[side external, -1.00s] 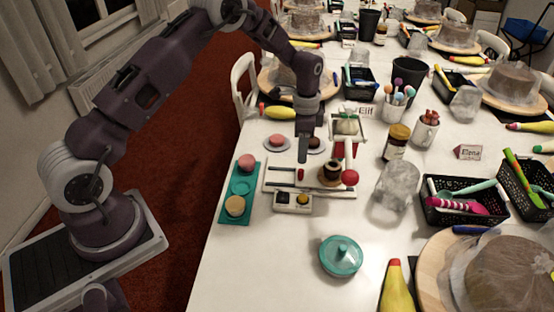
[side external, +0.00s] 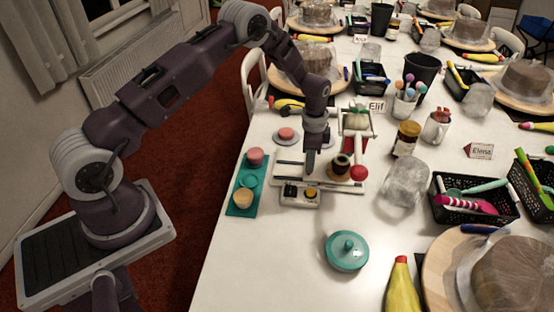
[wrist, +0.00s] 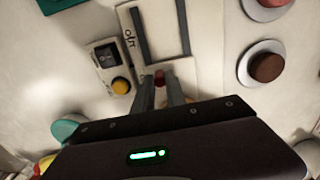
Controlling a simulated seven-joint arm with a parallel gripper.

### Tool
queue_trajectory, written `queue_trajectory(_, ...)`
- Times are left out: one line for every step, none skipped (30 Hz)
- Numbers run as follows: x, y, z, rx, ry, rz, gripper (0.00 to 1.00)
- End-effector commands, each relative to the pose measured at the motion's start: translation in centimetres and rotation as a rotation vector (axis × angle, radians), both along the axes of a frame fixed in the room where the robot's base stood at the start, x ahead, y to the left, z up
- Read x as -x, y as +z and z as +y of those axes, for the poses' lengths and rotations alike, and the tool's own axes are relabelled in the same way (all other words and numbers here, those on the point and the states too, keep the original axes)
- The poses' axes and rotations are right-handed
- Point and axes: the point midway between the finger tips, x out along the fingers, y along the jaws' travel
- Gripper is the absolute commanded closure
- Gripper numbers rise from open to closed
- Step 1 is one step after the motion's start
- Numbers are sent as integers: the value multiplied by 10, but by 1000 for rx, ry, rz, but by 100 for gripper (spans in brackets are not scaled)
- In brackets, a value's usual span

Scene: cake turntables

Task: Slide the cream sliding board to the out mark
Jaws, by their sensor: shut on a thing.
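The cream sliding board (wrist: 181,74) carries a small red knob (wrist: 159,76). It sits at the near end of a cream base with two dark rails (wrist: 182,25). My gripper (side external: 311,170) is lowered over this base, and in the wrist view its fingers (wrist: 160,88) are shut around the red knob. Dark lettering that looks like the out mark (wrist: 130,42) lies beside the left rail in the wrist view. My fingers and wrist hide part of the board, so its full outline cannot be told.
A control box (side external: 300,194) with a yellow button stands in front of the base. A dark pot (side external: 341,163) and a red ball (side external: 359,173) are close on the right. A teal tray (side external: 236,208) lies left; a teal lid (side external: 347,251) lies in front on clear table.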

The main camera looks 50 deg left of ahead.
Motion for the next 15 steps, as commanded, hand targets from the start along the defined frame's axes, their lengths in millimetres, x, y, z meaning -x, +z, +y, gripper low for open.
queue_trajectory(0,0,1,-1,1,-1,100)
queue_trajectory(0,0,1,-1,1,-1,100)
queue_trajectory(1,0,2,-1,1,0,100)
queue_trajectory(2,1,3,-1,2,1,100)
queue_trajectory(4,1,5,-1,2,1,100)
queue_trajectory(6,1,8,-1,2,1,100)
queue_trajectory(8,1,9,-1,2,1,100)
queue_trajectory(9,1,11,-1,2,1,100)
queue_trajectory(11,1,13,-1,2,0,100)
queue_trajectory(13,1,15,-1,3,1,100)
queue_trajectory(15,1,17,-1,3,1,100)
queue_trajectory(17,1,19,-1,3,0,100)
queue_trajectory(19,1,20,-1,2,-1,100)
queue_trajectory(20,1,22,-2,3,-1,100)
queue_trajectory(23,1,25,-2,3,-1,100)
